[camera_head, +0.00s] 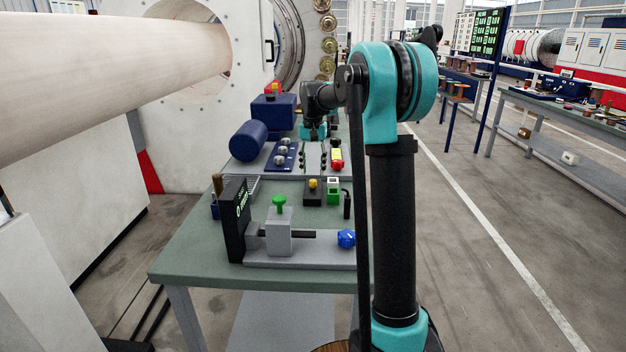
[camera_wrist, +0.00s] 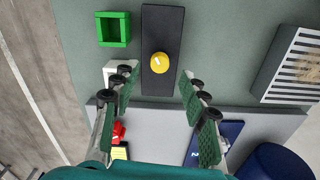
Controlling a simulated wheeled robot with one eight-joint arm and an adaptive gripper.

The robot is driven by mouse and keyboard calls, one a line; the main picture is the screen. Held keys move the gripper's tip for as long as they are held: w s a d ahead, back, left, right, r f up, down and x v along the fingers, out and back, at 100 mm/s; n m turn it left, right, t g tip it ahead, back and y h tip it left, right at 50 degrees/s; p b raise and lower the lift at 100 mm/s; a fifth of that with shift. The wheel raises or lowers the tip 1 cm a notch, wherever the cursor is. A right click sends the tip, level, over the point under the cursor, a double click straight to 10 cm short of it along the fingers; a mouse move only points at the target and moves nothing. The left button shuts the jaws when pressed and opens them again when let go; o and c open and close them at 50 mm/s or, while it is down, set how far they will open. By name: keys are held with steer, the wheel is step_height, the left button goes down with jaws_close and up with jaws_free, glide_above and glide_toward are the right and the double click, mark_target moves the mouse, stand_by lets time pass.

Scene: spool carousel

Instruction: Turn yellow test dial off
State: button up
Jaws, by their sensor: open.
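The yellow test dial (camera_wrist: 159,62) is a small round knob on a dark rectangular plate (camera_wrist: 163,20). In the head view the yellow dial (camera_head: 313,184) sits on its dark block on the green workbench (camera_head: 190,250). My gripper (camera_wrist: 159,74) is open, with a green-padded finger on either side of the dial in the wrist picture. No contact shows, and I cannot tell the height gap. In the head view my gripper (camera_head: 313,132) hangs over the bench behind the dial, its fingers hard to make out. The dial's pointing direction is too small to read surely.
A green square holder (camera_wrist: 114,29) stands left of the plate in the wrist view. A striped grille box (camera_wrist: 294,66) lies to the right. In the head view, a green-knobbed grey fixture (camera_head: 279,230) and a blue knob (camera_head: 346,239) stand nearer. A blue cylinder (camera_head: 248,141) lies farther back.

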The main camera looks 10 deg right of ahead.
mark_target(313, 180)
steer(key=shift+f, duration=2.3)
jaws_close()
